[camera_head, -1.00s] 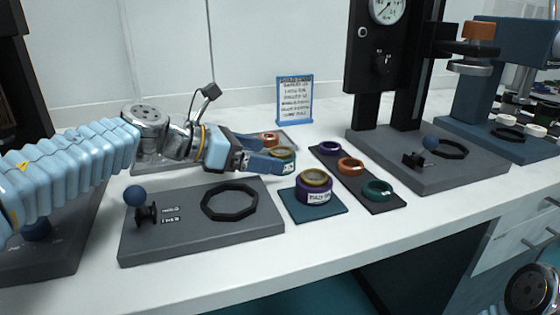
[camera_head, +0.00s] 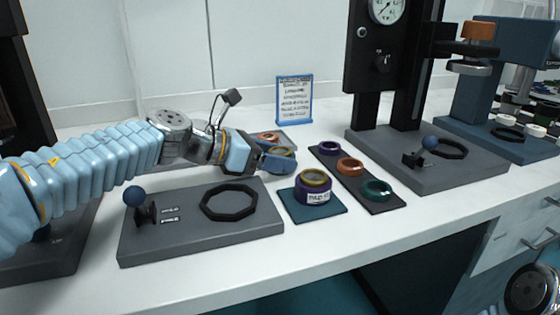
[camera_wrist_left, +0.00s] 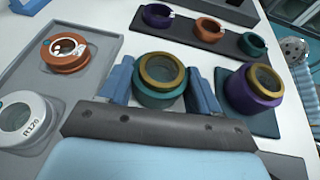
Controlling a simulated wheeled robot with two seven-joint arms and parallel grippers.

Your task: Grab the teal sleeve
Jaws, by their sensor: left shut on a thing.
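The teal sleeve (camera_wrist_left: 158,94) has a gold ring (camera_wrist_left: 162,68) at its top and stands upright between the two fingers of my left gripper (camera_wrist_left: 160,88) in the left wrist view. The gripper is shut on it. My right gripper is not in view.
A purple sleeve (camera_head: 313,194) with a gold ring stands on a teal pad (camera_head: 336,209). A dark strip (camera_head: 330,168) holds purple, orange and teal rings. An orange-rimmed part (camera_wrist_left: 64,56) and a white part (camera_wrist_left: 22,118) sit on the grey tray (camera_wrist_left: 95,28). A grey plate (camera_head: 140,243) lies in front.

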